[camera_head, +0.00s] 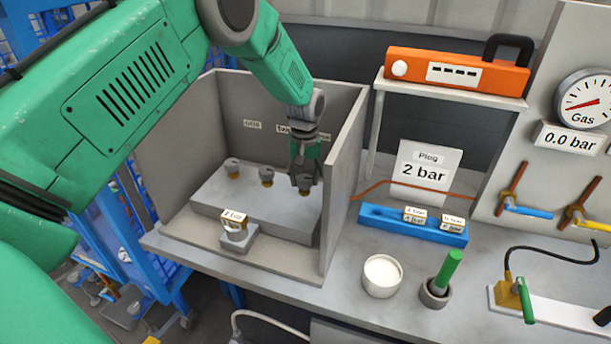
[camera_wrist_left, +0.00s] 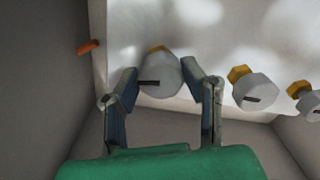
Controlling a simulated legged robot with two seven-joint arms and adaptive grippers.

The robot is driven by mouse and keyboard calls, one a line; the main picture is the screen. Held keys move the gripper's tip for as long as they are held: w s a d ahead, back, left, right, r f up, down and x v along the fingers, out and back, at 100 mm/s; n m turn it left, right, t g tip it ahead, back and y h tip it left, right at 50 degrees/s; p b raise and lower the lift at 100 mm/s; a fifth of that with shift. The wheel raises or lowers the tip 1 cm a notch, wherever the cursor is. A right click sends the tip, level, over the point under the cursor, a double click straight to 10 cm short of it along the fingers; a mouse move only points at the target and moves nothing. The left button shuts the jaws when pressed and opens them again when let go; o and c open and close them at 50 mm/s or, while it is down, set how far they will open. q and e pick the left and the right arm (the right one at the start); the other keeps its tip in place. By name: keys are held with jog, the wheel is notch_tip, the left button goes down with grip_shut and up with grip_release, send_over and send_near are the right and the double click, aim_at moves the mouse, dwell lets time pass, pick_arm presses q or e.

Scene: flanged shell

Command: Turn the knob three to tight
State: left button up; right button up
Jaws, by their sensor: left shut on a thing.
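Three grey knobs with yellow bases stand in a row on a light grey block (camera_head: 260,207) inside an open grey enclosure. The left knob (camera_head: 232,166) and middle knob (camera_head: 267,174) are free. My left gripper (camera_head: 304,178) points down at the rightmost knob (camera_head: 304,187) and is shut on it. In the left wrist view its fingers (camera_wrist_left: 162,70) are on either side of this knob (camera_wrist_left: 160,80), whose dark mark points left. The other two knobs show there to the right, the middle one (camera_wrist_left: 254,92) and the left one (camera_wrist_left: 306,102). My right gripper is not in view.
The enclosure's right wall (camera_head: 346,185) stands close beside my left gripper. A small labelled fixture (camera_head: 238,236) is in front of the block. A white cup (camera_head: 382,275), a green-handled item (camera_head: 446,272) and a blue tray (camera_head: 385,218) stand on the bench to the right.

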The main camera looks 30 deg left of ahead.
aim_at(305, 176)
pick_arm(q)
jog(key=shift+w+a+r+m, duration=0.1)
jog(key=shift+w+r+m, duration=0.2)
jog(key=shift+m, duration=0.6)
jog(key=shift+f, duration=0.1)
jog(key=o, duration=1.1)
jog(key=shift+o, duration=0.2)
jog(key=shift+f, duration=0.2)
jog(key=shift+r, duration=0.5)
notch_tip(305, 176, up, 11)
